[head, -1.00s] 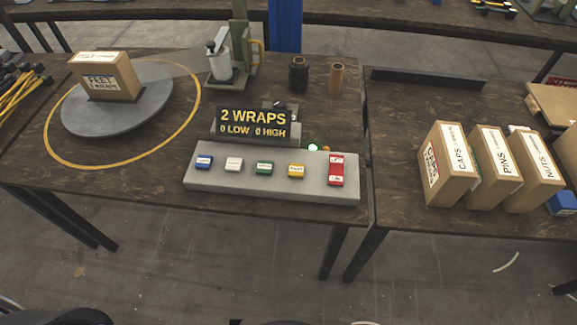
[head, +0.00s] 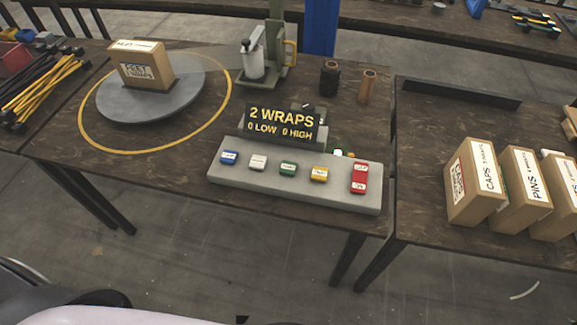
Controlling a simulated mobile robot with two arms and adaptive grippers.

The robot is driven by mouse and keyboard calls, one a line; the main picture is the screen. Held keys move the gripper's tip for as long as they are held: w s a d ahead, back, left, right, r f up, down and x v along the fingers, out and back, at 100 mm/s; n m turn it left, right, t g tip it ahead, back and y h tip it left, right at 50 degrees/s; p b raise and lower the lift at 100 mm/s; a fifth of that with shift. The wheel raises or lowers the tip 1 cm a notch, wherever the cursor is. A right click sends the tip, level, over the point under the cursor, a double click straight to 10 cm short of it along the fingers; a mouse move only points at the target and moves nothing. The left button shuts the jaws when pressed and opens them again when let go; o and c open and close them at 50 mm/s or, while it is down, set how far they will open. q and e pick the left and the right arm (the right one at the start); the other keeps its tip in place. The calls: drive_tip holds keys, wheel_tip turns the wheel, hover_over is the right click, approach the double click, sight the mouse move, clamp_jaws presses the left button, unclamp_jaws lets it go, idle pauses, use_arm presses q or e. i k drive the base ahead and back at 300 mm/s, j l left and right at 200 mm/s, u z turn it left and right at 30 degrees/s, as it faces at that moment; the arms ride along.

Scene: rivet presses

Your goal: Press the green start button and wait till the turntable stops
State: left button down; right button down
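The green button (head: 288,169) is the middle one on a grey control panel (head: 300,190), between a white button (head: 258,162) and a yellow one (head: 319,174). A blue button (head: 229,157) is at the left and a red switch (head: 359,178) at the right. The round grey turntable (head: 150,105) stands at the left inside a yellow ring, with a cardboard box marked FEET (head: 142,68) on it. The display (head: 281,122) reads "2 WRAPS, 0 LOW 0 HIGH". A small green light (head: 338,154) shows behind the panel. Neither gripper is in view.
A press-like device (head: 262,60) and two small cylinders (head: 329,78) stand at the back. Black and yellow rods (head: 40,88) lie at the far left. Boxes marked CAPS (head: 474,182) and PINS (head: 523,190) stand on the right table. The table before the panel is clear.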

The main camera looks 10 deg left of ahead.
sight(288, 168)
drive_tip(key=i+l, duration=0.15)
drive_tip(key=l, duration=0.2)
drive_tip(key=i+l, duration=0.1)
drive_tip(key=l, duration=0.2)
drive_tip(key=i+l+u, duration=0.1)
drive_tip(key=l, duration=0.25)
drive_tip(key=u, duration=1.65)
drive_tip(key=i+l, duration=0.05)
